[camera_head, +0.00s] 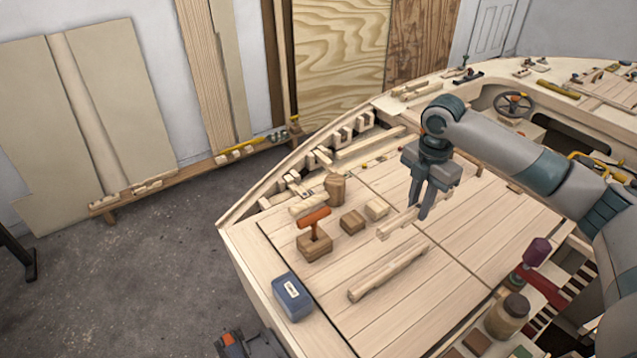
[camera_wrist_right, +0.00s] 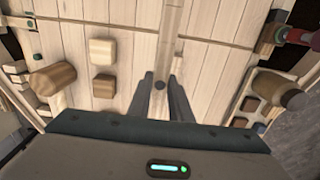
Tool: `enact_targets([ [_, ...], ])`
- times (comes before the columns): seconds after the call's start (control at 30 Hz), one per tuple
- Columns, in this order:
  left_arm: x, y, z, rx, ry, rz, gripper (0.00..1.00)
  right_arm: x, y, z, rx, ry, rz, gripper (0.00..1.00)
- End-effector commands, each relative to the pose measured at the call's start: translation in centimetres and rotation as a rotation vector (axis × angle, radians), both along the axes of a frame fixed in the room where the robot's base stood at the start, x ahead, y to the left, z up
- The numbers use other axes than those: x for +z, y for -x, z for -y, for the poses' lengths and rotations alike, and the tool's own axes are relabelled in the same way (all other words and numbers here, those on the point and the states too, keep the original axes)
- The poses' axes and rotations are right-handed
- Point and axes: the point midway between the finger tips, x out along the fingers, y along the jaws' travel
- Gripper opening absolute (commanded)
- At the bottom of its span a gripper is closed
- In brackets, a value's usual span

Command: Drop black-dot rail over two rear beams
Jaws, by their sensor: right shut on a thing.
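My right gripper (camera_head: 421,212) points down over the deck panels, its fingers shut on a pale wooden rail (camera_head: 396,224). The rail's near end sticks out to the lower left of the fingers. In the right wrist view, the rail (camera_wrist_right: 171,42) runs away from between the fingers (camera_wrist_right: 165,100), and a black dot (camera_wrist_right: 159,85) shows on it. Whether it touches the deck is hard to tell. Notched beams (camera_head: 345,132) show in the open part of the hull at the back left; I cannot tell which are the two rear beams. My left gripper is out of view.
Another pale rail (camera_head: 388,274) lies loose on the deck (camera_head: 440,305). Wooden blocks (camera_head: 352,222), an orange-handled tool (camera_head: 314,222) and a blue box (camera_head: 292,296) stand at the left. A jar (camera_head: 508,315) stands at the lower right. Deck around the loose rail is clear.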

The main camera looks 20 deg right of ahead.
Motion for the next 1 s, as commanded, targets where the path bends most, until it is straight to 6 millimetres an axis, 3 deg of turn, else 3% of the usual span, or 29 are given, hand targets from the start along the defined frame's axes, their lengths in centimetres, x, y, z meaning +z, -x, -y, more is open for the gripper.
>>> enact_targets([
  [0.37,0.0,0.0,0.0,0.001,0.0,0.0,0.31,0.0,0.4,-1.1,-0.078,0.001,0.0,0.0],
  [1.0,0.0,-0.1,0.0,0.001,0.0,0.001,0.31,-0.4,3.5,-8.0,-0.64,0.003,0.001,0.0],
])
